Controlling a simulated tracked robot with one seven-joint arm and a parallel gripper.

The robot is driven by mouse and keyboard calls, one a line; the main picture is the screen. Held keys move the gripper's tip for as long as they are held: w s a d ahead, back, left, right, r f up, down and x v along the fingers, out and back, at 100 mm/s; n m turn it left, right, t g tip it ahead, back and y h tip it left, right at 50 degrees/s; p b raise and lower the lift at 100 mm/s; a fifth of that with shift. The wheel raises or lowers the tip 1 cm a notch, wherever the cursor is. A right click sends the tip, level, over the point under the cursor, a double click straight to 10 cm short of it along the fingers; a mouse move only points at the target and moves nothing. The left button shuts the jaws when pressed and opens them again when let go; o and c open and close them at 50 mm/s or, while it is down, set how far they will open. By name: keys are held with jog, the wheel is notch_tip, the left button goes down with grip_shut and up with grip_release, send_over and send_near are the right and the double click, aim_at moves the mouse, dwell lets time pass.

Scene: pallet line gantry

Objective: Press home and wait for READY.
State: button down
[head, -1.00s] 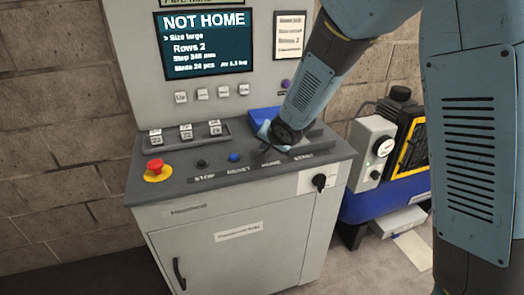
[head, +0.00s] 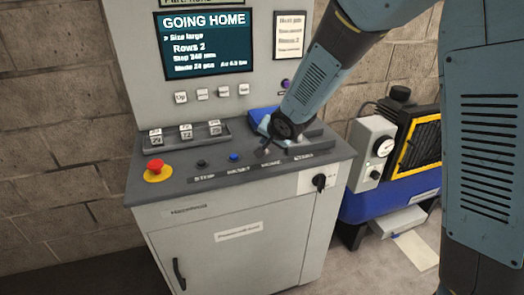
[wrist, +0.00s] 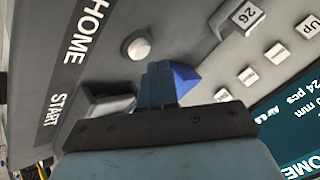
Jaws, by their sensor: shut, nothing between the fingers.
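The control console's screen (head: 205,42) reads GOING HOME, with lines for size, rows, step and mode below. The white HOME button (wrist: 138,47) shows in the wrist view next to the HOME label (wrist: 90,28). My gripper (wrist: 157,68) is shut and empty, pointing down at the panel, its fingertips close beside that button. I cannot tell whether they touch it. In the head view my gripper (head: 264,148) hides the HOME button, above its label on the front strip.
A red emergency stop (head: 155,168) on yellow, a dark button (head: 200,163) and a blue button (head: 234,157) stand to the left. A rack of key blocks (head: 186,132) lies behind. A blue object (wrist: 184,80) is beside my fingers. A blue compressor (head: 385,195) stands right.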

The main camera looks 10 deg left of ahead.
jog(key=shift+r, duration=2.5)
jog(key=s+d+r+h, duration=0.15)
jog(key=d+r, duration=0.25)
jog(key=d, duration=0.5)
jog(key=s+d+r+h, duration=0.1)
jog(key=s+d+r, duration=0.15)
jog(key=d, duration=0.55)
jog(key=s+d+r+h, duration=0.15)
jog(key=d+r, duration=0.25)
jog(key=d, duration=0.5)
jog(key=s+d+r+g, duration=0.1)
jog(key=s+d, duration=0.5)
jog(key=s, duration=0.4)
jog(key=s+d+r+n+h, duration=0.1)
jog(key=s+d, duration=0.5)
jog(key=s, duration=0.3)
jog(key=shift+s+d+n+g+h, duration=0.25)
jog(key=shift+s+n+g+h, duration=0.05)
jog(key=shift+s+g, duration=0.1)
